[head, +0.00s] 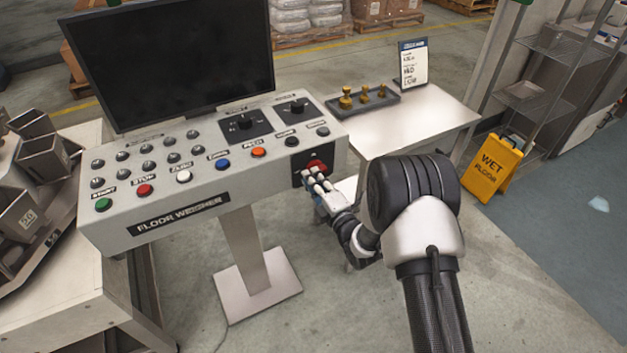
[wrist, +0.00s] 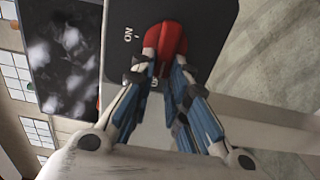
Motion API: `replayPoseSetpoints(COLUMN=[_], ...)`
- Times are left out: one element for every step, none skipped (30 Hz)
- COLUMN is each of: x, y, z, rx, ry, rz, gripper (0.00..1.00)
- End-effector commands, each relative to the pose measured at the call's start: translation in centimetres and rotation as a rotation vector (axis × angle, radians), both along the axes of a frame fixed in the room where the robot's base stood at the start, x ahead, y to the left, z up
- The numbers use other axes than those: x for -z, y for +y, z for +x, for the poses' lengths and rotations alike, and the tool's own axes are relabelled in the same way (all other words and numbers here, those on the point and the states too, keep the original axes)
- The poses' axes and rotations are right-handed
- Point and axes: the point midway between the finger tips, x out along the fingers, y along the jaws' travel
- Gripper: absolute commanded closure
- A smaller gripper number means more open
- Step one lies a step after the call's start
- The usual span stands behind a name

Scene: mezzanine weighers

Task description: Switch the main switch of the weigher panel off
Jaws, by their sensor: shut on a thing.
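The weigher panel (head: 215,170) is a grey sloped console on a post, labelled FLOOR WEIGHER. The main switch is a red rotary handle (head: 318,164) on a black plate at the right end of its front face. In the wrist view, the red handle (wrist: 173,32) stands on the black plate (wrist: 205,18), with an ON mark to its left. Another mark below it is mostly hidden by my fingers. My gripper (head: 320,184) is shut on the handle; the wrist view shows its fingertips (wrist: 166,58) on both sides of the handle's near end.
A side table (head: 425,125) with brass weights (head: 364,97) and a sign stands behind my arm. A yellow wet floor sign (head: 490,166) stands right.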

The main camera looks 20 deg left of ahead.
Motion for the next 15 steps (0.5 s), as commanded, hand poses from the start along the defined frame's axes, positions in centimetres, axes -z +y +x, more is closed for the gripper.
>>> replayPoseSetpoints(x=[-0.03,-0.03,-0.03,-0.03,-0.03,-0.03,-0.03,-0.03,-0.02,-0.02,-0.02,-0.02,-0.02,-0.01,-0.01], y=[0.02,0.02,0.02,0.02,0.02,0.02,0.02,0.01,0.01,0.01,0.01,0.01,0.01,0.01,0.0], z=[0.02,0.03,0.03,0.03,0.03,0.03,0.01,0.02,0.02,0.02,0.02,0.02,0.02,0.02,0.01], rx=[0.0,0.0,0.0,0.0,0.0,0.0,0.0,0.0,0.0,0.0,0.0,0.0,0.0,0.0,0.0], ry=[-0.002,-0.002,-0.002,-0.002,-0.002,-0.001,-0.001,-0.001,-0.001,-0.001,-0.001,-0.001,-0.001,-0.001,-0.001], rz=[-0.001,-0.001,-0.001,-0.001,-0.001,0.0,0.0,0.0,0.0,0.0,0.0,0.001,0.001,0.001,0.001], gripper=[1.0,1.0,1.0,0.83,0.81,0.79,0.77,0.75,0.72,0.7,0.68,0.65,0.65,0.65,0.65])
